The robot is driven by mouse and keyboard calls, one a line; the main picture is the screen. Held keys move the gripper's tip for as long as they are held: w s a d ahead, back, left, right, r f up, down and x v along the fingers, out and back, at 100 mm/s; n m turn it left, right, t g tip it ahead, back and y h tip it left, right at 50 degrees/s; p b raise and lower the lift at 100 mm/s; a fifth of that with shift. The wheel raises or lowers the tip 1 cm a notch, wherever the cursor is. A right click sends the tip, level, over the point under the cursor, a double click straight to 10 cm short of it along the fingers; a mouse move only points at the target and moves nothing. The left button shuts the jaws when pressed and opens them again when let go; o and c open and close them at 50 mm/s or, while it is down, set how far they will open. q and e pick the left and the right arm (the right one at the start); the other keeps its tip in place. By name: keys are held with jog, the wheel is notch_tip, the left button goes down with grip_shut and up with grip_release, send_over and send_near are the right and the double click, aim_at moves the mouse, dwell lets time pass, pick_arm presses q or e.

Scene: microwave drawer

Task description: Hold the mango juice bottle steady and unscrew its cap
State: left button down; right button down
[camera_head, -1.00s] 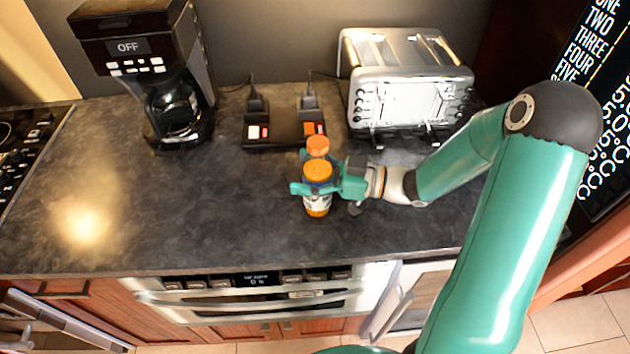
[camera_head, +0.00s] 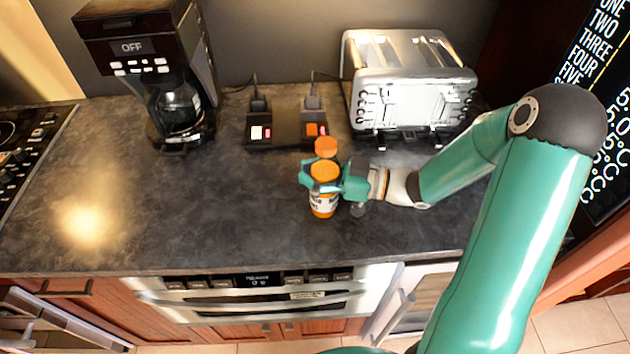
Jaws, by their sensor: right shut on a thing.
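The mango juice bottle (camera_head: 323,206) is in the head view, right of the middle of the counter. It has an orange body with a white label and looks about upright. Its orange cap (camera_head: 326,147) shows at the top end. The join between cap and body is too small to make out. My right gripper (camera_head: 323,186) reaches in from the right and is shut around the bottle's middle, hiding part of it. I cannot tell whether the bottle's base touches the counter. My left gripper is not in view.
A dark counter (camera_head: 180,220) is clear to the left of the bottle. A power strip (camera_head: 285,130) with plugs lies behind the bottle. A silver toaster (camera_head: 410,85) stands behind right, a coffee maker (camera_head: 150,60) behind left. An oven (camera_head: 260,295) is below the front edge.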

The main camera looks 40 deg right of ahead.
jog(key=shift+r, duration=0.1)
notch_tip(320, 180, up, 20)
jog(key=shift+p, duration=0.35)
jog(key=c, duration=1.2)
grip_release()
grip_shut()
